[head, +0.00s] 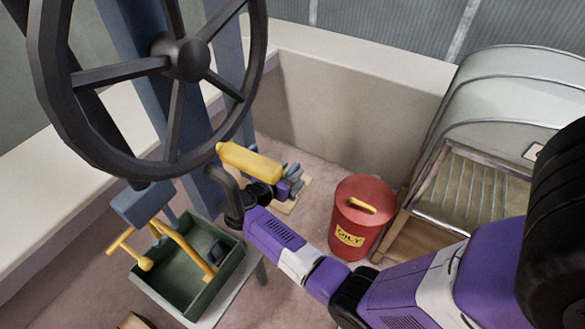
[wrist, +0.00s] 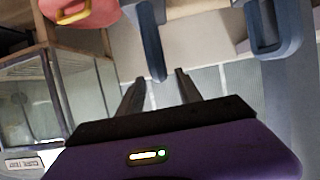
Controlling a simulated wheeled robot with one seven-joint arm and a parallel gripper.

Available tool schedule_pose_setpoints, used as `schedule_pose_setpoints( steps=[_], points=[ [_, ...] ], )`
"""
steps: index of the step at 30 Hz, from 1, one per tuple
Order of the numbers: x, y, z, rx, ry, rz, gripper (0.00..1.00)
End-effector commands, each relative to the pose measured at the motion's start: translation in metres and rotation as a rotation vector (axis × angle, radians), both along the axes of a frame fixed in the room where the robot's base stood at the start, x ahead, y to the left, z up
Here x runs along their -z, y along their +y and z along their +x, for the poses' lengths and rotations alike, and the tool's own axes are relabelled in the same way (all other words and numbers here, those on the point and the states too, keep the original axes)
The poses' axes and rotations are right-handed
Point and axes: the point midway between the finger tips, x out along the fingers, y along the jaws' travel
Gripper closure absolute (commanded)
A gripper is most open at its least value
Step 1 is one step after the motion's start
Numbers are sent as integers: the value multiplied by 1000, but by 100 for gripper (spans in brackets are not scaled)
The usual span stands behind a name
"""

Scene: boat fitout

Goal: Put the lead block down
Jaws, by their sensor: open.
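My gripper (head: 288,186) is in the middle of the head view, low by a small pale board (head: 289,206). In the wrist view its two dark fingers (wrist: 160,76) are apart, with a clear gap between them. A blue-grey upright piece (wrist: 152,50) shows beyond the fingertips, with no visible grip on it. Blue-grey shapes crowd around the fingers in the head view, so I cannot tell which, if any, is the lead block. A small dark blue-grey piece (head: 215,251) lies inside the green crate (head: 172,303) at the lower left.
A yellow cylinder (head: 250,162) is just above my wrist in the head view. A red bucket (head: 361,220) with a yellow handle stands to the right. A large dark wheel (head: 185,60) on a blue post is at the upper left. A yellow-handled tool (head: 192,250) sticks out of the crate.

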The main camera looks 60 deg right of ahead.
Motion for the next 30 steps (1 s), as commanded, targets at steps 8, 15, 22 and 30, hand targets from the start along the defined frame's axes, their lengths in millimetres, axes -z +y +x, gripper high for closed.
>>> schedule_pose_setpoints(
  steps=[8,15,22,30],
  points=[
    [-23,55,4,-4,-1,0,58],
    [-35,84,5,-2,-1,0,58],
    [-38,90,4,-3,-3,-5,58],
    [-68,78,-37,-140,-177,-263,58]
  ],
)
